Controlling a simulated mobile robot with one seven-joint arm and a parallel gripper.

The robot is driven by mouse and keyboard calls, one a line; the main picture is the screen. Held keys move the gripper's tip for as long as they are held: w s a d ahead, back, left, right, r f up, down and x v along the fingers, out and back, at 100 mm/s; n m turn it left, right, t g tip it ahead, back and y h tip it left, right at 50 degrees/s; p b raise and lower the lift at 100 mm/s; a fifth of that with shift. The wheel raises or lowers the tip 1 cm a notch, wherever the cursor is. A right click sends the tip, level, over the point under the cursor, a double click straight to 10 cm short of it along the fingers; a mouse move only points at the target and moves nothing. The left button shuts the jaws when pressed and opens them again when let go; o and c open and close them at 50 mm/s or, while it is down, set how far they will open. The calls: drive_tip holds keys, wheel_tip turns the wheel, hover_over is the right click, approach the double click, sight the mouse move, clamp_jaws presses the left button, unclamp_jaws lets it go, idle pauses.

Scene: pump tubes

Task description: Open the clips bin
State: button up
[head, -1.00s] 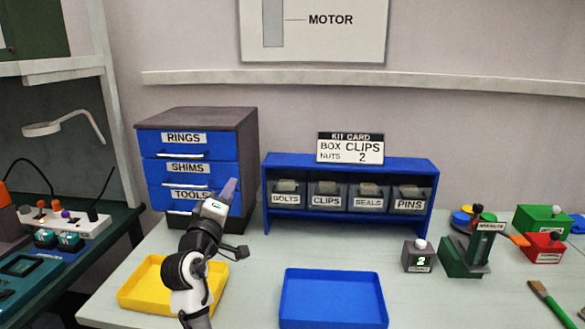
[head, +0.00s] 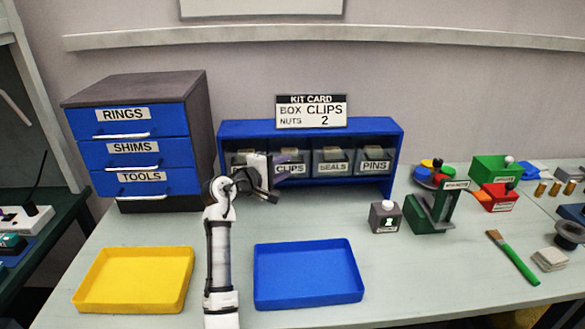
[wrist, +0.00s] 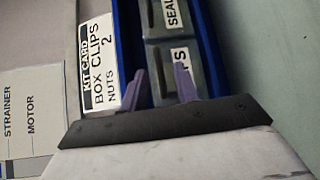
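The clips bin (head: 293,169) is a dark, translucent bin labelled CLIPS in the blue rack (head: 310,129), second from the left. It appears shut, level with its neighbours. My gripper (head: 284,165) is in front of the rack and partly covers the bolts and clips bins. In the wrist view my gripper (wrist: 168,68) has its two purple fingers apart with nothing between them. The clips bin (wrist: 165,75) shows behind the fingers there, its label partly hidden. I cannot tell whether a finger touches it.
The seals bin (head: 333,164) and pins bin (head: 374,163) sit to the right. A kit card (head: 311,111) stands on the rack. A yellow tray (head: 133,280) and a blue tray (head: 308,273) lie in front. A drawer cabinet (head: 135,140) stands left.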

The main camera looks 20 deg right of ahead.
sight(292, 163)
drive_tip(key=shift+b+x, duration=0.5)
drive_tip(key=shift+x, duration=1.8)
drive_tip(key=shift+w, duration=0.1)
clamp_jaws()
